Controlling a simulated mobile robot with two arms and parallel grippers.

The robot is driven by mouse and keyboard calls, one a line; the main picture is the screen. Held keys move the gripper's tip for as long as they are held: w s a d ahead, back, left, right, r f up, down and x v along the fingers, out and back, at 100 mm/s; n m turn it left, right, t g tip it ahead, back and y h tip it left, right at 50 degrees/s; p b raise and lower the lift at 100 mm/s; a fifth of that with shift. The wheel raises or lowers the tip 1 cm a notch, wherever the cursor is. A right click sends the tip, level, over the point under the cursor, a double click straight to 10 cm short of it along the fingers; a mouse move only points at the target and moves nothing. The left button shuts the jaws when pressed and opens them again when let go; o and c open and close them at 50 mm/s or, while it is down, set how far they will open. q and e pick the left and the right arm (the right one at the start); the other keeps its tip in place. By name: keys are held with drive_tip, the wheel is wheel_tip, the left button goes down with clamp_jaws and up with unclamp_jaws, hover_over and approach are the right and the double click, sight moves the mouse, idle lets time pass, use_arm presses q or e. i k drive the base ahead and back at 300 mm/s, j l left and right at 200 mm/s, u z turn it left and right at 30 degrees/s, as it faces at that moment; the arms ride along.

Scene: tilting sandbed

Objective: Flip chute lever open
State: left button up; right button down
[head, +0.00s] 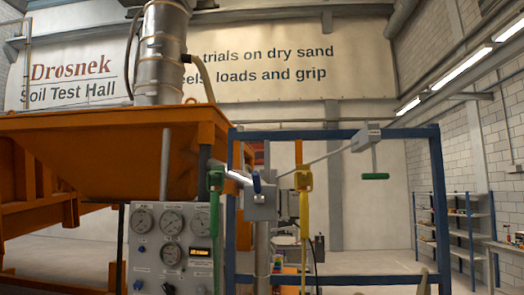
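Several lever-like parts are in the head view, and no label tells me which is the chute lever. A pale bar (318,158) slopes from near this box down to the left. Neither of my grippers shows.
A blue frame (437,190) stands in front. An orange hopper (100,125) fills the left, with a silver duct (162,50) above it. A gauge panel (170,255) is below. A blue shelf unit (455,225) stands at the right. Floor between frame and shelves looks clear.

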sight(255, 175)
drive_tip(key=i+l+u, duration=0.3)
drive_tip(key=l, duration=0.35)
drive_tip(key=i+l+u, duration=0.3)
drive_tip(key=l, duration=0.45)
drive_tip(key=i+l+u, duration=0.15)
drive_tip(key=l, duration=0.25)
drive_tip(key=i+l+u, duration=0.15)
drive_tip(key=l, duration=0.25)
drive_tip(key=i, duration=0.05)
